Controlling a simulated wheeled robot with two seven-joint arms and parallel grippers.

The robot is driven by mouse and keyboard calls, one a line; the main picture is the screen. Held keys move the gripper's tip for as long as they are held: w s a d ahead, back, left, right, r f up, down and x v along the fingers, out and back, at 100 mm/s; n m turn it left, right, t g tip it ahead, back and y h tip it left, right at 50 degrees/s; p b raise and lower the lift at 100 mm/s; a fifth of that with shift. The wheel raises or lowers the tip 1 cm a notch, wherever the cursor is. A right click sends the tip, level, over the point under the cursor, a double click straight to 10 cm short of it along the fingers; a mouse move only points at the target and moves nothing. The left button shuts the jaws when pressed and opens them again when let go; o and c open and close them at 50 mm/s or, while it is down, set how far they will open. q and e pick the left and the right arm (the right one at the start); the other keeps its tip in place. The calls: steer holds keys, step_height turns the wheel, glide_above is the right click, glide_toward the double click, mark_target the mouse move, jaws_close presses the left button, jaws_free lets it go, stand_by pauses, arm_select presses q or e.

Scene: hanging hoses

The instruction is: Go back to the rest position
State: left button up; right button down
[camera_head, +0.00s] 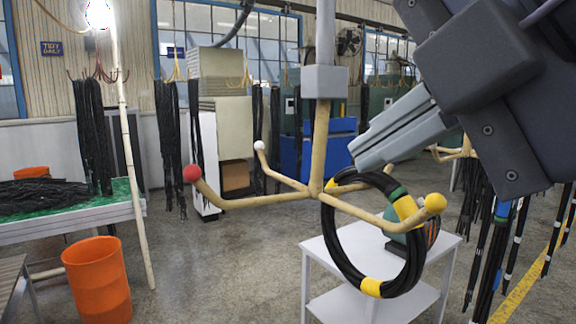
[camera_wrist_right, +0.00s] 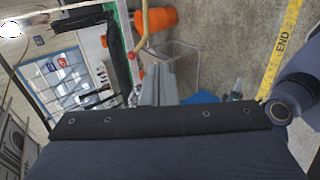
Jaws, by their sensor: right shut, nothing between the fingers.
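My right gripper (camera_head: 368,154) comes in from the upper right, in front of the hose rack. Its grey fingers are shut with nothing between them, and they also show in the wrist view (camera_wrist_right: 158,88). In the head view the fingertips appear just above the black hose coil (camera_head: 345,250), which has yellow and green bands. The coil hangs on the tan rack's yellow-tipped arm (camera_head: 385,213); the gripper does not hold it. My left gripper is not in view.
The rack (camera_head: 318,150) also has red-tipped (camera_head: 192,173) and white-tipped (camera_head: 259,146) arms, both bare. A white table (camera_head: 400,310) stands behind the coil. An orange bin (camera_head: 97,280) and a green-topped bench (camera_head: 60,222) are at the left. Dark hoses hang at the right.

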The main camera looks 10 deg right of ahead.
steer(key=shift+f, duration=0.1)
steer(key=w+d+f+m+g+h+b, duration=0.1)
steer(key=w+f+m, duration=0.15)
steer(key=f, duration=0.55)
steer(key=w+d+f+m+h+b, duration=0.15)
steer(key=f+m, duration=0.25)
steer(key=f, duration=0.4)
steer(key=w+d+f+m+g+h, duration=0.1)
steer(key=w+d+f+m, duration=0.15)
steer(key=f, duration=0.65)
steer(key=s+d+f+m+g+y+b, duration=0.1)
steer(key=s+f+m, duration=0.1)
steer(key=f+m, duration=0.5)
steer(key=s+d+f+m+g+y+b, duration=0.1)
steer(key=f+m, duration=0.7)
steer(key=f, duration=1.1)
steer(key=s+d+y, duration=0.1)
steer(key=s, duration=0.1)
steer(key=shift+s+d+f+g, duration=0.3)
steer(key=shift+f, duration=0.05)
